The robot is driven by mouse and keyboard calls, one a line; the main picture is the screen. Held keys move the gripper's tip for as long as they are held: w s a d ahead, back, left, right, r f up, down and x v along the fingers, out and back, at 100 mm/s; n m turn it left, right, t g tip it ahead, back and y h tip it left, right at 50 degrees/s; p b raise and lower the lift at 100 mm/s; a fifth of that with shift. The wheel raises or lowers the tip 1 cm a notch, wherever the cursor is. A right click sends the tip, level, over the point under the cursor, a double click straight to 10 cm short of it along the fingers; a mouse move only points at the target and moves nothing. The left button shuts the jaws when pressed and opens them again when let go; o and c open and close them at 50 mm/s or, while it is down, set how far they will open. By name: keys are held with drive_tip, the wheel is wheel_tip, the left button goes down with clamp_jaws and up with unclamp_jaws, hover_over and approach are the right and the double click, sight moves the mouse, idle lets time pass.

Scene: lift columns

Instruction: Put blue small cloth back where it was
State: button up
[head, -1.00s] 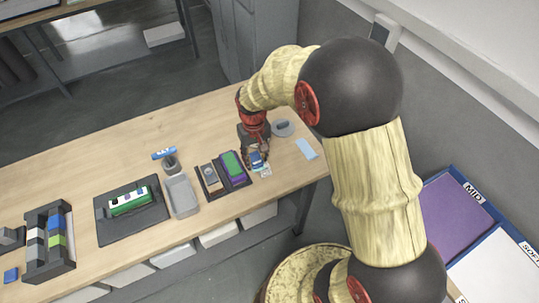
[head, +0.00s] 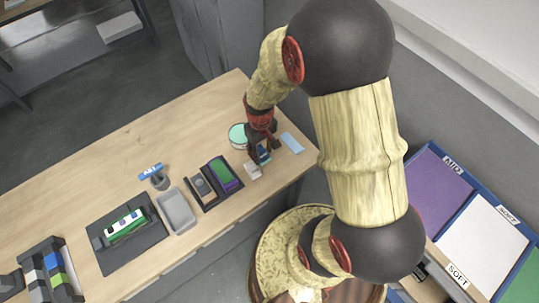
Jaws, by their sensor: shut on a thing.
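A small whitish piece (head: 253,171) lies just below the gripper in the picture. A flat light blue piece (head: 292,142) lies on the table to the right of the gripper, apart from it.
A round dish with a teal inside (head: 238,136) stands left of my gripper. A dark tray with a green and purple block (head: 222,174) and a grey bin (head: 176,210) stand further left. The wooden table (head: 120,165) has free room at the back left.

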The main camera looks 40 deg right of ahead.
drive_tip(key=d+f, duration=0.2)
drive_tip(key=f, duration=0.1)
drive_tip(key=w+d+f, duration=0.1)
drive_tip(key=d+f, duration=0.1)
drive_tip(key=shift+f, duration=0.2)
drive_tip(key=shift+w+d+f+b, duration=0.15)
drive_tip(key=shift+f+b, duration=0.3)
drive_tip(key=shift+f, duration=1.25)
drive_tip(key=o, duration=0.9)
drive_tip(key=shift+f, duration=0.1)
drive_tip(key=shift+o, duration=0.6)
